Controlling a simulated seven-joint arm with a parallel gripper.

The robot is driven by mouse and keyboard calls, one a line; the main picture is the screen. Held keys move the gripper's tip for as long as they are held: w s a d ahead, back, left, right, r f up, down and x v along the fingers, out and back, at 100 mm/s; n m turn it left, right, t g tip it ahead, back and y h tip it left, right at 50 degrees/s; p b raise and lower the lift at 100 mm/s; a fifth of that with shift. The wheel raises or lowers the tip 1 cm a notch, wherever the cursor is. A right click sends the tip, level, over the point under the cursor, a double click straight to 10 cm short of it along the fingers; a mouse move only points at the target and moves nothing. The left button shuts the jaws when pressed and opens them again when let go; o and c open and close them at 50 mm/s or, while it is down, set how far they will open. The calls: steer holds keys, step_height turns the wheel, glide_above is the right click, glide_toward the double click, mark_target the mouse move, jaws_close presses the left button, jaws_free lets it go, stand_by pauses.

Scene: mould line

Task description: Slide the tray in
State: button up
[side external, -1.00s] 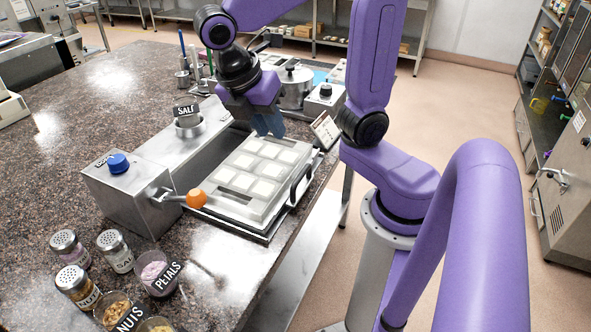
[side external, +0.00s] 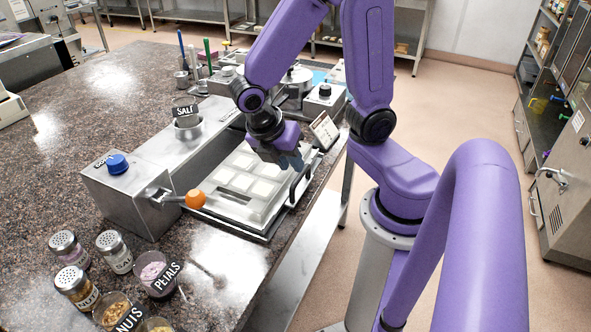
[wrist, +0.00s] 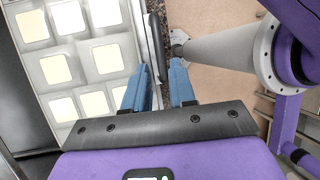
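The mould tray (side external: 237,207) is pale metal with rows of square cavities filled with cream-white. It lies on a flat metal bed beside the steel machine (side external: 135,188). A dark bar handle (side external: 300,184) stands along its right edge. My gripper (side external: 294,166) is over the tray's far right part, near the handle. My gripper hides the tray's far corner in the side view.
An orange-knobbed lever (side external: 195,199) sticks out of the machine near the tray's near left corner. A small tilted panel (side external: 324,131) stands behind the gripper. Shakers (side external: 114,251) and cups, one labelled petals (side external: 154,274), stand at the front left. The counter's right edge is close to the tray.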

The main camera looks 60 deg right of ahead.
mark_target(298, 176)
steer(key=shift+x, duration=2.1)
jaws_close()
steer(key=shift+w, duration=0.1)
steer(key=w, duration=1.4)
steer(key=shift+w+a+r, duration=0.1)
steer(key=shift+w, duration=0.2)
jaws_free()
steer(key=shift+s, duration=0.1)
